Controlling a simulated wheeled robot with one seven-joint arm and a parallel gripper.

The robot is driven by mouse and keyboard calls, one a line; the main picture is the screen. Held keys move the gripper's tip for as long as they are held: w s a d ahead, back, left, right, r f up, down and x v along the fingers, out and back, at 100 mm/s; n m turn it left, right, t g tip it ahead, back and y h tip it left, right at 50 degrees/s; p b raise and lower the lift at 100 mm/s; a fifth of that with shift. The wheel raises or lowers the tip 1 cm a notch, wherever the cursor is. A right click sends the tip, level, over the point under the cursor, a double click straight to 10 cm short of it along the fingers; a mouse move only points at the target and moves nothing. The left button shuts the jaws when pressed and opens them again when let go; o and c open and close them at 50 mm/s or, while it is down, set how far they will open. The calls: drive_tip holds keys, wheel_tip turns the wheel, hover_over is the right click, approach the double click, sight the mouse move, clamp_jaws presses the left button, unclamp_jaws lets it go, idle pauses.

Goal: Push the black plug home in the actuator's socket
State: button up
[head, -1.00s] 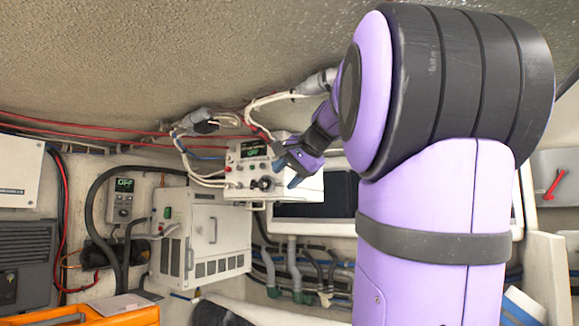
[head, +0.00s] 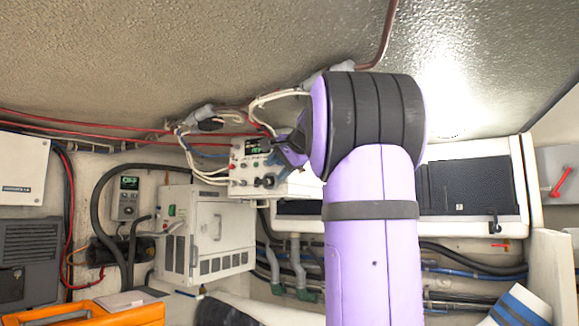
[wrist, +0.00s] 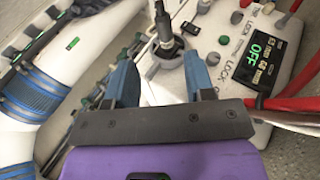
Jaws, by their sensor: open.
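The actuator is a white box (head: 240,182) on the wall in the head view, with cables at its left. In the wrist view its panel (wrist: 222,75) fills the upper right, with a green "OFF" display and "LOCK" labels. The black plug (wrist: 162,22) stands up from a round grey socket (wrist: 167,50) there. I cannot tell how deep it sits. My gripper (wrist: 159,58) is open and empty, its two blue fingers spread either side of the socket's line. The plug appears beyond the fingertips. In the head view my gripper (head: 288,152) is at the box's right side, its fingertips hard to make out.
White cables (head: 192,155) loop left of the box; red cables (wrist: 292,102) run beside the panel in the wrist view. A white cabinet (head: 205,235) stands below left. Blue-banded pipes (wrist: 35,95) lie left in the wrist view. An orange case (head: 100,312) is at lower left.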

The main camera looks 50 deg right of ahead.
sight(266, 180)
drive_tip(key=shift+r+x, duration=0.15)
drive_tip(key=shift+x, duration=1.35)
drive_tip(key=shift+r+x, duration=0.15)
drive_tip(key=shift+x, duration=1.4)
drive_tip(key=shift+w, duration=0.2)
drive_tip(key=shift+c, duration=0.2)
clamp_jaws()
drive_tip(key=shift+d, duration=0.15)
unclamp_jaws()
